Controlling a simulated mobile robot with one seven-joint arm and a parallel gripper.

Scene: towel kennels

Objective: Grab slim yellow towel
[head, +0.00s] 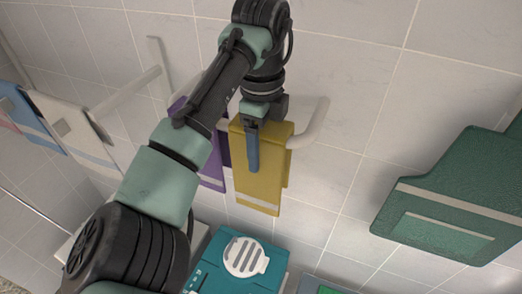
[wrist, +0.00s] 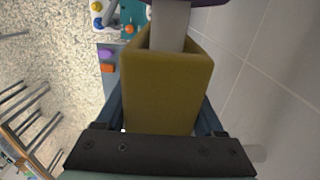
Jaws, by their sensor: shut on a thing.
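The slim yellow towel (head: 262,186) hangs folded over a pale wall rail in the head view, with a light stripe near its lower edge. In the wrist view the yellow towel (wrist: 165,92) fills the middle, draped over the rail end. My gripper (head: 253,165) is at the towel's front in the head view, one blue finger lying along it. In the wrist view my gripper (wrist: 160,120) has a blue finger on each side of the towel and is shut on it. The fingertips are mostly hidden behind the towel.
A purple towel (head: 212,170) hangs just left of the yellow one, partly behind my arm. A white towel (head: 70,128) hangs farther left. A large green towel (head: 450,200) hangs at right. A teal box with a white round grille (head: 246,257) stands below. Bare tiled wall lies between yellow and green.

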